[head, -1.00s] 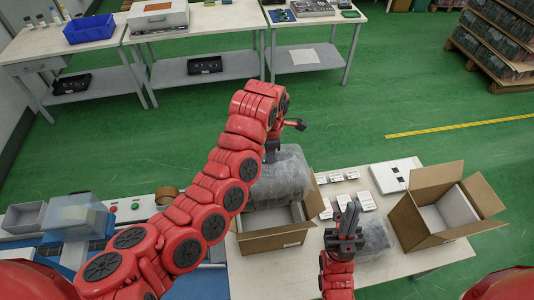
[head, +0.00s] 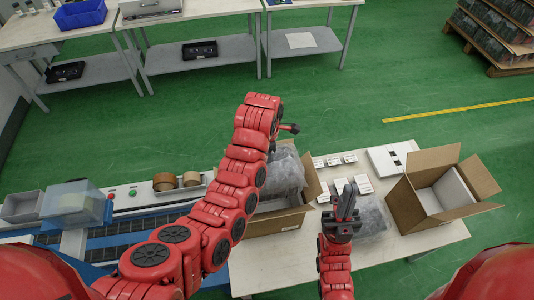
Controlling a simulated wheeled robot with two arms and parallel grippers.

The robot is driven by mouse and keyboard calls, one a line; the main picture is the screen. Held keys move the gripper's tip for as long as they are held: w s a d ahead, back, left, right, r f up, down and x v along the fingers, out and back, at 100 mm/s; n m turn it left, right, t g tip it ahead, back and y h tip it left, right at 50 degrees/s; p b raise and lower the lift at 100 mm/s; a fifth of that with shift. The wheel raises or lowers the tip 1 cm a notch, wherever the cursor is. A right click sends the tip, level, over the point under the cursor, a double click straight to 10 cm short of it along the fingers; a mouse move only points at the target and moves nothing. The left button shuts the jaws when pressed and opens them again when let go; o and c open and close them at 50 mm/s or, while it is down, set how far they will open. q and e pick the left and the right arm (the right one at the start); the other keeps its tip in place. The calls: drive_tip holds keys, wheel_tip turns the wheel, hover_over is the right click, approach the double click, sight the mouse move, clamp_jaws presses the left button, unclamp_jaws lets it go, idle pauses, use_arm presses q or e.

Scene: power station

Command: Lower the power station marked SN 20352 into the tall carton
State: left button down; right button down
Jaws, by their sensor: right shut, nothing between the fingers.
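A power station (head: 284,178) in a cloudy grey wrap is at the mouth of the left open carton (head: 283,222), its lower part inside the walls. My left gripper (head: 272,150) is at its top and appears shut on it; the arm hides most of the fingers. A second wrapped power station (head: 372,218) lies on the table beside my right gripper (head: 346,198). The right gripper is shut and empty, fingers pointing away. No serial number is legible. A right open carton (head: 436,190) stands at the table's right, with a pale insert inside.
Small white boxes (head: 340,186) and a flat white box (head: 391,158) lie between the cartons. A conveyor (head: 110,240) with tape rolls (head: 165,181) and a clear-lidded bin (head: 75,203) is at left. The table's front (head: 300,262) is clear.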

use_arm(q)
wheel_tip(320, 180, down, 17)
drive_tip(key=b, duration=0.7)
drive_tip(key=shift+w+r+b, duration=0.1)
drive_tip(key=shift+b, duration=0.25)
wheel_tip(320, 180, down, 10)
drive_tip(key=b, duration=0.7)
drive_tip(key=shift+r, duration=0.15)
drive_tip(key=c, duration=0.5)
unclamp_jaws()
